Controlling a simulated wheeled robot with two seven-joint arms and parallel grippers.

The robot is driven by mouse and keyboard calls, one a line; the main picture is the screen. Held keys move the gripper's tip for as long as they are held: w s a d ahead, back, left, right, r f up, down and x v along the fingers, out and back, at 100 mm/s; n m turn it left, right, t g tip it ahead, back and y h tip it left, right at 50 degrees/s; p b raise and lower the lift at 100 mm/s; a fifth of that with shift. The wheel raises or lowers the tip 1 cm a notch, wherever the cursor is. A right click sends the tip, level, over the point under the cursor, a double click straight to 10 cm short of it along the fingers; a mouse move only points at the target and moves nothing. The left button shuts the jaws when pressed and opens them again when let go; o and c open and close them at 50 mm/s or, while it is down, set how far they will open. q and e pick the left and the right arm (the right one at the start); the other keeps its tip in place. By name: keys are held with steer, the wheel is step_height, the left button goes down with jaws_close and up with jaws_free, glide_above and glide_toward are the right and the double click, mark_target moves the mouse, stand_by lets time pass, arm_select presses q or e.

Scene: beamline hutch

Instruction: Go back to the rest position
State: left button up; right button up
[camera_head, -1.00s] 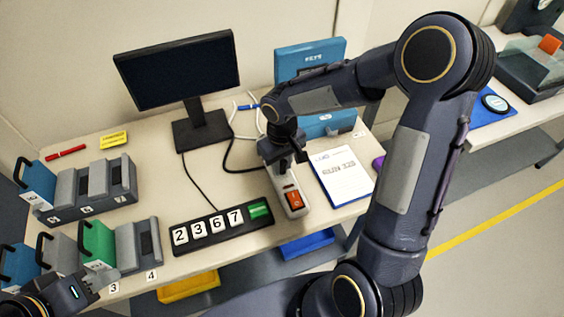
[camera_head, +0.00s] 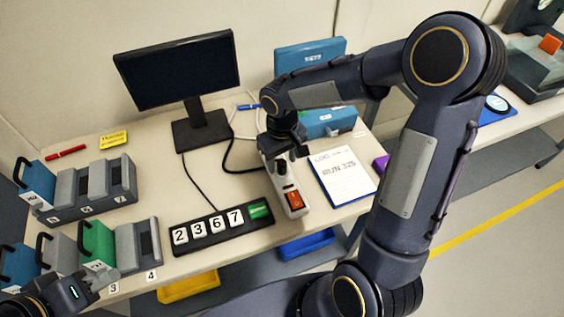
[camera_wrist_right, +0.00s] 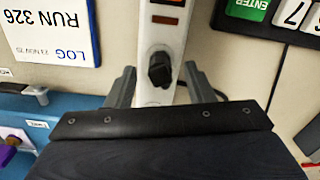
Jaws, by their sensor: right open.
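My right gripper (camera_head: 284,148) hangs over the far end of the white power strip (camera_head: 292,208) with the red switch (camera_head: 295,200). In the right wrist view its two fingers (camera_wrist_right: 158,88) are open, one on each side of the strip (camera_wrist_right: 165,38), with a black knob or plug (camera_wrist_right: 160,70) between them. I cannot tell whether they touch the strip. My left gripper (camera_head: 88,291) is at the lower left, close to the green-faced module (camera_head: 98,243); its jaws are too unclear to read.
A monitor (camera_head: 180,70), a keypad with number tiles (camera_head: 220,227) and a log sheet (camera_head: 342,177) surround the strip. Blue cases (camera_head: 325,121) stand behind. Modules in racks (camera_head: 95,205) fill the left side. A yellow bin (camera_head: 188,287) and a blue bin (camera_head: 307,245) sit below the table edge.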

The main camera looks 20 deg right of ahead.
step_height(320, 180, up, 5)
steer(key=shift+r, duration=0.1)
steer(key=shift+s+r, duration=0.15)
steer(key=shift+r, duration=0.25)
steer(key=s+r+m+t+y, duration=0.1)
steer(key=s+r+t+y, duration=0.1)
steer(key=s, duration=0.7)
steer(key=s+r+m+t+y, duration=0.1)
steer(key=s+r+m+t, duration=0.1)
steer(key=s, duration=0.7)
steer(key=shift+s+r+m+t+y, duration=0.3)
steer(key=shift+r+t+y, duration=0.1)
steer(key=shift+r+t, duration=0.45)
